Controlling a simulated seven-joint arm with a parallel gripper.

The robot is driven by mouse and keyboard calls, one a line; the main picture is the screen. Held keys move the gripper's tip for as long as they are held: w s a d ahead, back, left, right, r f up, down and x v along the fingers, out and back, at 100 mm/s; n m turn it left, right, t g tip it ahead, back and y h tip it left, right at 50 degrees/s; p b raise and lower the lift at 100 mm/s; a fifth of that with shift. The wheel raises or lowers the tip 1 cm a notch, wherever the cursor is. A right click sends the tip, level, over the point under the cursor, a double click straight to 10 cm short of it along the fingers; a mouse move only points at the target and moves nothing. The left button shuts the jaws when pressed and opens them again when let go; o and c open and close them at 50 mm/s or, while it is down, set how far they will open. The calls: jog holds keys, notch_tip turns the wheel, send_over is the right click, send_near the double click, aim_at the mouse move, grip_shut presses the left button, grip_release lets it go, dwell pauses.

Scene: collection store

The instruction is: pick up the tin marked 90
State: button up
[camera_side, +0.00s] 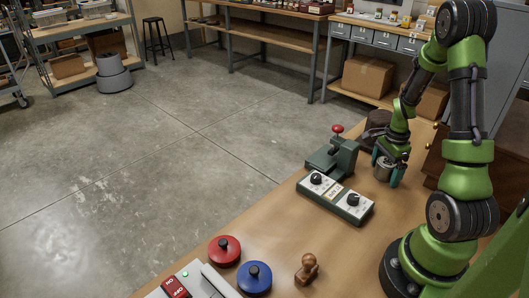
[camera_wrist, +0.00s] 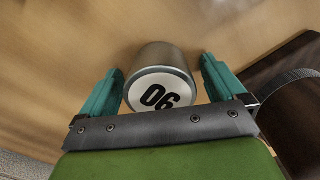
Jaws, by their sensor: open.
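The tin (camera_side: 382,172) is a small silver cylinder on the wooden table, between the fingers of my gripper (camera_side: 387,175) in the side view. In the wrist view the tin (camera_wrist: 163,57) has a white end with black figures that look like 06 as pictured, which is 90 turned upside down. My gripper (camera_wrist: 162,66) is open there, with one teal finger on each side of the tin. The grey gripper bar hides the label's lower edge.
A green press with a red knob (camera_side: 337,129) and a two-dial control box (camera_side: 335,197) stand close left of the tin. A dark brown box (camera_wrist: 291,112) is at right in the wrist view. Red (camera_side: 224,250) and blue (camera_side: 255,278) knobbed discs and a wooden stamp (camera_side: 307,269) lie nearer the camera.

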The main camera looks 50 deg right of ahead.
jog(key=c, duration=1.2)
jog(key=shift+o, duration=0.2)
jog(key=shift+r, duration=0.1)
